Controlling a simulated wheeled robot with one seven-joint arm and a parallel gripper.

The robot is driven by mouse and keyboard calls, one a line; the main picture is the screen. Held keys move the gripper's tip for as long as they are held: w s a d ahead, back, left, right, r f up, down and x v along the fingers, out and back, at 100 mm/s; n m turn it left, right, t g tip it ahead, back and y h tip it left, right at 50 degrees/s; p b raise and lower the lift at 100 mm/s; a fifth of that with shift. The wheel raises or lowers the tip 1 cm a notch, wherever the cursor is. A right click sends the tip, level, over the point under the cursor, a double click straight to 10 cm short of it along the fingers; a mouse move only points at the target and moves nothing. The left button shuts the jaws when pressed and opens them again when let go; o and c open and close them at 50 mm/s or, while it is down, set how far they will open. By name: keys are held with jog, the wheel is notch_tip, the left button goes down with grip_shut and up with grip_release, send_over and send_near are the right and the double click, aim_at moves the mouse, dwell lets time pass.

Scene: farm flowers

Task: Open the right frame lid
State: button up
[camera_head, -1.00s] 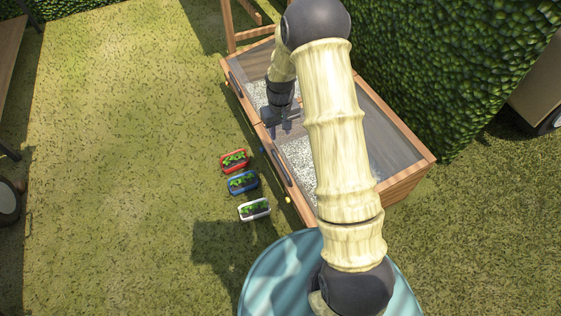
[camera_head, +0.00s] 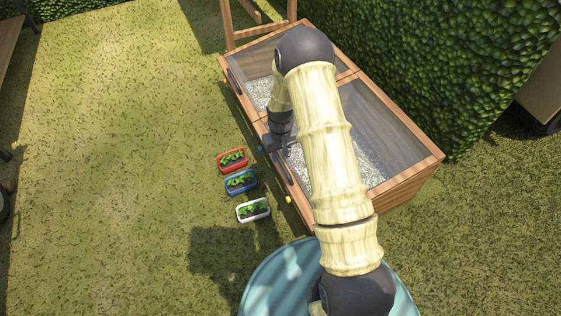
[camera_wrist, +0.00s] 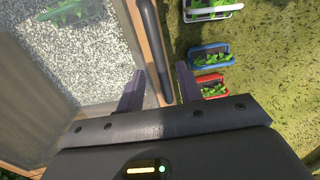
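The wooden cold frame has two glazed lids. The right frame lid (camera_head: 392,125), the nearer one, lies closed over pale gravel, and my arm hides part of it. Its dark bar handle (camera_head: 287,170) runs along the left front edge. The handle also shows in the wrist view (camera_wrist: 152,45), with the lid's glass (camera_wrist: 60,90) to its left. My gripper (camera_head: 277,146) is at the far end of this handle. In the wrist view my gripper (camera_wrist: 158,82) is open, and the handle's end lies between its two fingers. I cannot tell whether they touch it.
Red (camera_head: 232,160), blue (camera_head: 241,182) and white (camera_head: 253,210) planters with green seedlings stand on the grass left of the frame. The left frame lid (camera_head: 250,62) is closed behind. A hedge (camera_head: 430,60) stands along the right. Open grass lies left.

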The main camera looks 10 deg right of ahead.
notch_tip(320, 180, down, 2)
jog(key=shift+f+b, duration=0.2)
jog(key=shift+b, duration=0.1)
jog(key=shift+c, duration=0.3)
grip_shut()
jog(key=shift+r, duration=0.15)
